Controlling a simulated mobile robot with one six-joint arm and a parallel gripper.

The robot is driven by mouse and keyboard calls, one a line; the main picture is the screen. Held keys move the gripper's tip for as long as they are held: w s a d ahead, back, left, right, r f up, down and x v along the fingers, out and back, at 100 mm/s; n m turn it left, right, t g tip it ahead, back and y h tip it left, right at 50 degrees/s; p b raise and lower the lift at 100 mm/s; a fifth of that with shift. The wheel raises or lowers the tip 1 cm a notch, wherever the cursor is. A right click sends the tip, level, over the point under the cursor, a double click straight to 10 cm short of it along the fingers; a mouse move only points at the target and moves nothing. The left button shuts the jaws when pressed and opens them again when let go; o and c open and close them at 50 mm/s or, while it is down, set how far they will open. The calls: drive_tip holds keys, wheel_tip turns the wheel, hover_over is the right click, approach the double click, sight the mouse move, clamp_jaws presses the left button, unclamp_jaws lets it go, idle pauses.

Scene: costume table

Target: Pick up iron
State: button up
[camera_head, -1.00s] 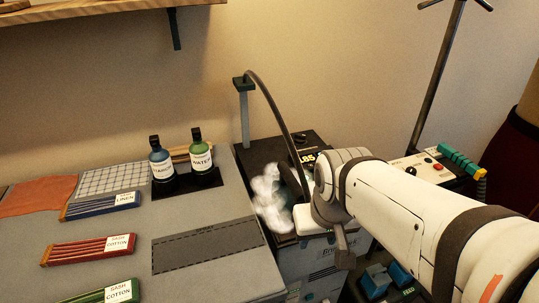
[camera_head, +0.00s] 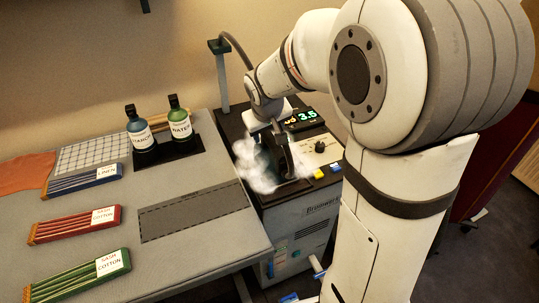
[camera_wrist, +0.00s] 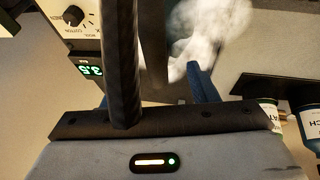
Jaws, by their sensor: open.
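The dark iron (camera_head: 291,166) sits on top of the grey steam station, half hidden by a white steam cloud (camera_head: 256,165) and by my gripper. My gripper (camera_head: 279,134) is open and comes down over the iron from above. In the wrist view, a dark upright bar and blue parts stand close in front of the palm, with steam behind them. Whether the fingers touch the iron's handle I cannot tell.
The steam station (camera_head: 310,215) has a lit green 3.5 display (camera_head: 303,117), a knob and coloured buttons. A hose stand (camera_head: 221,85) rises behind it. To the left, the grey table (camera_head: 180,262) holds bottles (camera_head: 139,133), sash packs (camera_head: 75,222) and an orange cloth (camera_head: 25,172).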

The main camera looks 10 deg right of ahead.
sight(271, 138)
drive_tip(key=x, duration=0.6)
drive_tip(key=shift+d+f, duration=0.25)
drive_tip(key=shift+d, duration=0.15)
drive_tip(key=shift+s, duration=0.1)
clamp_jaws()
drive_tip(key=shift+r+p, duration=0.1)
drive_tip(key=shift+p, duration=0.2)
idle(0.6)
